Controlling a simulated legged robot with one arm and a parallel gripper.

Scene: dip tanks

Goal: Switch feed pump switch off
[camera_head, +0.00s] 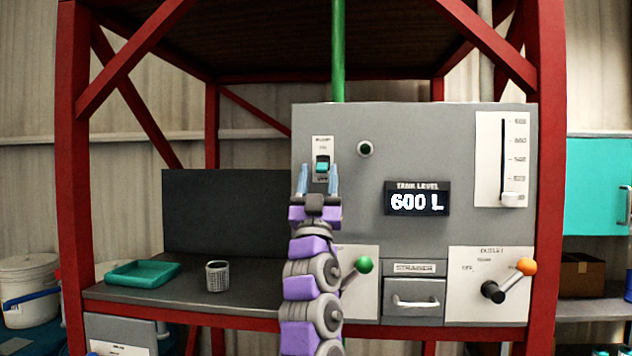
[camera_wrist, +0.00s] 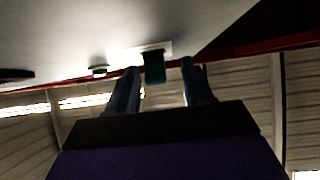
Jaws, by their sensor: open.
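The feed pump switch (camera_head: 322,164) is a teal rocker on a white plate at the upper left of the grey control panel (camera_head: 430,130). In the wrist view the teal switch (camera_wrist: 154,66) stands out from the panel face, between my fingertips and beyond them. My gripper (camera_head: 319,172) is open in front of the switch, one blue finger at each side of it. In the wrist view my gripper (camera_wrist: 163,78) shows both fingers apart with nothing held. I cannot tell whether a finger touches the switch. The small print on the plate is too blurred to read fully.
A tank level display (camera_head: 416,199) reads 600 L. A green-knobbed lever (camera_head: 364,265) is partly behind my arm, and an orange-knobbed outlet lever (camera_head: 526,266) is at lower right. A teal tray (camera_head: 143,273) and a mesh cup (camera_head: 217,276) stand on the left shelf. Red frame posts flank the panel.

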